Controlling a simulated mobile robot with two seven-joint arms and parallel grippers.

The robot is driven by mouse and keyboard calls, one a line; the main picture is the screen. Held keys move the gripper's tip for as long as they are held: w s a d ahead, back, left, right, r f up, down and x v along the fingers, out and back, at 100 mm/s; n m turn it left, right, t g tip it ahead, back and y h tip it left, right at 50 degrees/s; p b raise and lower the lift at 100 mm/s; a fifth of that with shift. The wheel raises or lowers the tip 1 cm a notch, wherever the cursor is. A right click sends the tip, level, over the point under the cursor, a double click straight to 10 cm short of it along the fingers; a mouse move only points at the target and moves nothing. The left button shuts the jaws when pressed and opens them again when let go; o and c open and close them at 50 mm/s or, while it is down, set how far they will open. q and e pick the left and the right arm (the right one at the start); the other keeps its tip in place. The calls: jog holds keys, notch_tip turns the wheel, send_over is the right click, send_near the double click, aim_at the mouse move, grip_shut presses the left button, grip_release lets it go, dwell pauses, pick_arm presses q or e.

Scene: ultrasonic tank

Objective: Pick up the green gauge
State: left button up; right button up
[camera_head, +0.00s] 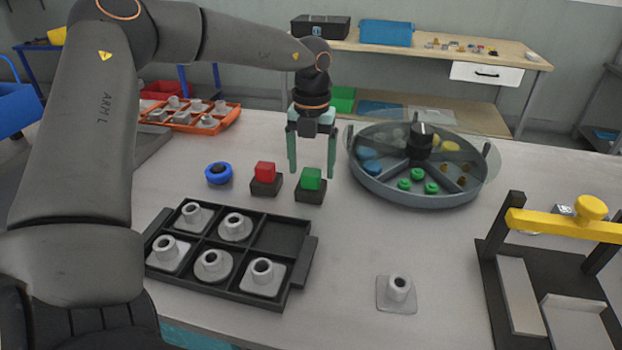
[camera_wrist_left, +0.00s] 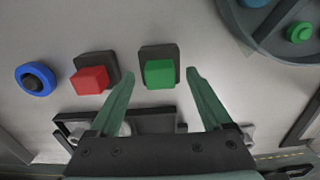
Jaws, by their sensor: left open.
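The green gauge (camera_head: 311,179) is a small green block on a dark square base, standing on the table right of the red block. My left gripper (camera_head: 311,172) is open, pointing down, with its fingers above and around the line of the green gauge in the head view. In the left wrist view the green gauge (camera_wrist_left: 160,73) lies ahead of and between the open fingertips (camera_wrist_left: 160,75); nothing is held. I cannot tell the exact height of the fingers above it. My right gripper is not in view.
A red block (camera_head: 265,172) on a dark base and a blue ring (camera_head: 218,173) stand to the left. A black tray (camera_head: 290,243) with grey parts lies in front. A round divided bin (camera_head: 400,190) is close on the right. A loose grey part (camera_head: 397,291) lies front right.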

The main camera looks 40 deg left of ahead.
pick_arm(q)
notch_tip(320, 180, down, 2)
jog(key=shift+f, duration=0.1)
grip_shut()
dwell(0.7)
